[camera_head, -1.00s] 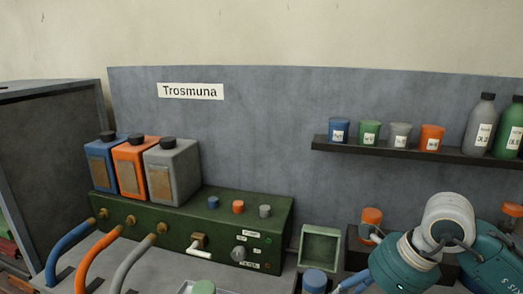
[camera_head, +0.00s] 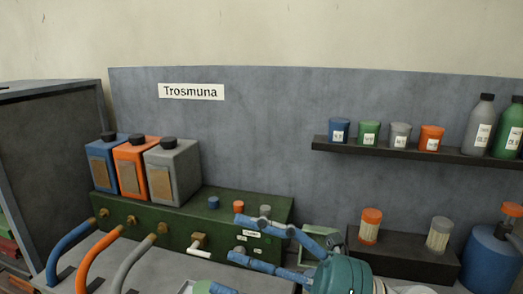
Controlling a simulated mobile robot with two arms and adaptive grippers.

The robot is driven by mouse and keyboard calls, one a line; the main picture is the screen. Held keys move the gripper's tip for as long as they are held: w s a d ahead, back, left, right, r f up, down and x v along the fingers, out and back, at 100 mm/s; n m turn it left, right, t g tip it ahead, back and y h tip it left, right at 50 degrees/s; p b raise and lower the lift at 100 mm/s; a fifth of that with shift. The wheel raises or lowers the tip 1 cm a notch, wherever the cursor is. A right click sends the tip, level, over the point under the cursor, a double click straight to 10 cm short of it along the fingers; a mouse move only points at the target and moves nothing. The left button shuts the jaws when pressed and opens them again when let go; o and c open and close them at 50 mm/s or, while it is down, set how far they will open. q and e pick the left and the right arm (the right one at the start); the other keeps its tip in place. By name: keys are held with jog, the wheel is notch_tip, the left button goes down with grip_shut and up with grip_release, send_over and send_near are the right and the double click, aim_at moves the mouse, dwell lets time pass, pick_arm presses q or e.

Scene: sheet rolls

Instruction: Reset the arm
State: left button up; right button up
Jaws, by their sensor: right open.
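My right arm (camera_head: 342,274), teal, comes in from the bottom edge, right of centre. Its gripper (camera_head: 238,239) has blue fingers that point left and are spread apart, one above the other, with nothing seen held between them. The fingers stand in front of the right part of the green machine (camera_head: 150,215) and hide some of its panel. Whether they touch it I cannot tell. My left gripper is not in the head view.
A small green open box (camera_head: 322,233) is mostly hidden behind my right arm. A dark block (camera_head: 405,257) with an orange-capped jar (camera_head: 369,230) and a grey-capped jar (camera_head: 437,238) stands right of it. A blue canister (camera_head: 487,258) is at far right. A shelf (camera_head: 415,153) holds cups and bottles.

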jog(key=w+d+r+m+t+h, duration=0.1)
jog(key=w+d+m+t+h, duration=0.4)
jog(key=m+t, duration=0.45)
jog(key=w+d+m+t+h, duration=0.4)
jog(key=d+m+t, duration=0.35)
jog(key=m, duration=0.45)
jog(key=d+f+m+g+h, duration=0.3)
jog(key=d+f+m+h, duration=0.35)
jog(key=f, duration=0.45)
jog(key=d+f+m+g+h, duration=0.3)
jog(key=d+f+m+h, duration=0.35)
jog(key=f, duration=0.35)
jog(key=s+f+m+g, duration=0.5)
jog(key=s+f, duration=0.5)
jog(key=f, duration=0.5)
jog(key=s+a+f+g+y, duration=0.1)
jog(key=s+f+g, duration=0.25)
jog(key=s, duration=0.35)
jog(key=s+a+f+g+y, duration=0.1)
jog(key=s+f+g, duration=0.25)
jog(key=s, duration=0.45)
notch_tip(320, 180, down, 28)
jog(key=s+g, duration=0.1)
jog(key=s, duration=0.1)
jog(key=s+d+f+g, duration=0.1)
jog(key=s+d+f, duration=0.2)
jog(key=s+f, duration=1.2)
jog(key=shift+s+f, duration=0.2)
jog(key=shift+s, duration=0.8)
